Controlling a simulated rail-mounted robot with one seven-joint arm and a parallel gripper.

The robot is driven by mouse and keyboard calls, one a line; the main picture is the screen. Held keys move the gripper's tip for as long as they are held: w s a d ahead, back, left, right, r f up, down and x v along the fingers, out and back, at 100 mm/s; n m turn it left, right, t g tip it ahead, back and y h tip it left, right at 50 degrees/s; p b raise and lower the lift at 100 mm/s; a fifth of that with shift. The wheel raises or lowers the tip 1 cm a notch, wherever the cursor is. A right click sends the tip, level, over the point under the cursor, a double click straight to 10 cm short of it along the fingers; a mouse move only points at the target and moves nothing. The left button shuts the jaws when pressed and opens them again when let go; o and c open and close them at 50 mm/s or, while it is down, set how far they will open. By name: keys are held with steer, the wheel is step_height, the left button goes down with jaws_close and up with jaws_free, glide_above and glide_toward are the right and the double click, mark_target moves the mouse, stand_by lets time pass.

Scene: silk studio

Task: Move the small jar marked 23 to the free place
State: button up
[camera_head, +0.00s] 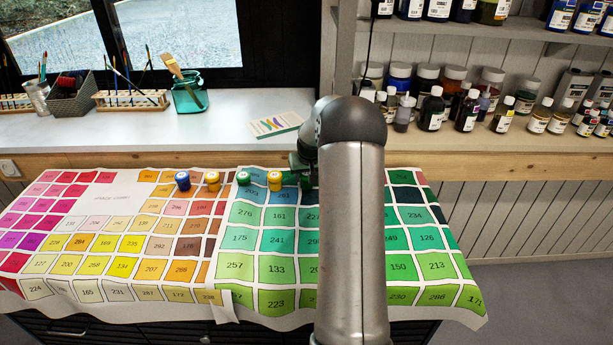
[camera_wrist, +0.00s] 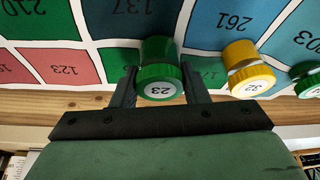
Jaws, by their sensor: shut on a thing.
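The small jar marked 23 (camera_wrist: 158,84) has a green lid with a white label and a green body. In the wrist view it sits between the two fingers of my gripper (camera_wrist: 160,90), which is shut on it. I cannot tell whether its base touches the chart cloth. In the head view my arm hides this jar, and my gripper (camera_head: 304,164) shows only partly, beside the right end of a row of small jars. A yellow-lidded jar marked 32 (camera_wrist: 249,80) stands next to it; it also shows in the head view (camera_head: 275,181). The free place cannot be made out.
The numbered colour chart (camera_head: 110,197) covers the table. A ledge (camera_head: 110,135) with brushes and a teal glass runs behind; bottle shelves (camera_head: 470,140) are right.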

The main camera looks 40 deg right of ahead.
steer(key=shift+f, duration=0.15)
steer(key=shift+f, duration=0.15)
steer(key=o, duration=1)
